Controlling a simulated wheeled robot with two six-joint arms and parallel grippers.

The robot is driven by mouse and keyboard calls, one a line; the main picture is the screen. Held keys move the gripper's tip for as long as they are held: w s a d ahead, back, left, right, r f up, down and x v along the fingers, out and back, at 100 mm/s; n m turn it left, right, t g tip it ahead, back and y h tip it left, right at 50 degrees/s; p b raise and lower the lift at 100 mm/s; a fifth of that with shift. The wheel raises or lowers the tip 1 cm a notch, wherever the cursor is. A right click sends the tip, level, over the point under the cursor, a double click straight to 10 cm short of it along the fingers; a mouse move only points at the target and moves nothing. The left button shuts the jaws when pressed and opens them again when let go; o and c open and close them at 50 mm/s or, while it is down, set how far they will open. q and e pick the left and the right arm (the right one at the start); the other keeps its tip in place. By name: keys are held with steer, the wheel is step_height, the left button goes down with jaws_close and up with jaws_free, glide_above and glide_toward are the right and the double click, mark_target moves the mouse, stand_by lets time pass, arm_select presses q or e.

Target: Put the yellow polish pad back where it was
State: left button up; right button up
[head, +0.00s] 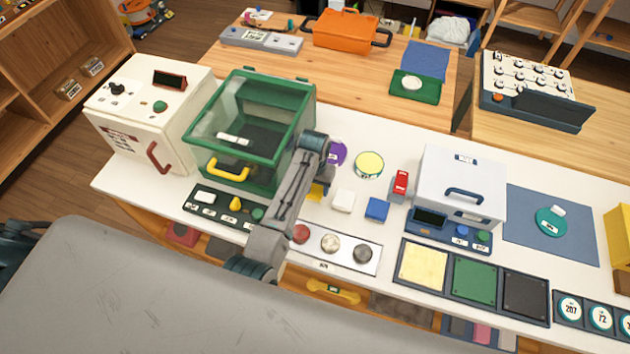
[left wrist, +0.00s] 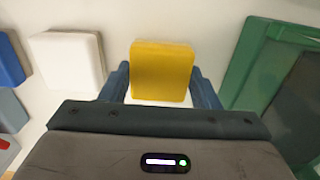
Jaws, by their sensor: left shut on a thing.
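The yellow polish pad (left wrist: 161,72) is a square block between the two blue fingers of my left gripper (left wrist: 162,88) in the left wrist view. The gripper is shut on it. In the head view, a small part of the yellow pad (head: 315,192) shows beside my left arm, which hides much of it and the fingers. It is in line with a white pad (head: 343,201) and a blue pad (head: 377,209) on the white table. I cannot tell whether it touches the table. My right gripper is not in view.
A green-framed clear box (head: 215,120) stands close left of my left arm. A strip with round pads (head: 330,244) lies in front, and a purple disc (head: 337,153) and a yellow-topped tin (head: 369,165) lie behind. A red block (head: 399,186) and white box (head: 463,183) stand right.

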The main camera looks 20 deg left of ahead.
arm_select(q)
steer(key=o, duration=0.9)
steer(key=shift+a, duration=0.1)
steer(key=shift+s+r, duration=0.15)
steer(key=shift+s, duration=0.15)
steer(key=shift+r, duration=0.1)
steer(key=shift+w+r, duration=0.2)
steer(key=shift+r, duration=0.1)
steer(key=shift+s+r+b, duration=0.15)
steer(key=shift+r+b, duration=1.9)
steer(key=shift+r, duration=3.55)
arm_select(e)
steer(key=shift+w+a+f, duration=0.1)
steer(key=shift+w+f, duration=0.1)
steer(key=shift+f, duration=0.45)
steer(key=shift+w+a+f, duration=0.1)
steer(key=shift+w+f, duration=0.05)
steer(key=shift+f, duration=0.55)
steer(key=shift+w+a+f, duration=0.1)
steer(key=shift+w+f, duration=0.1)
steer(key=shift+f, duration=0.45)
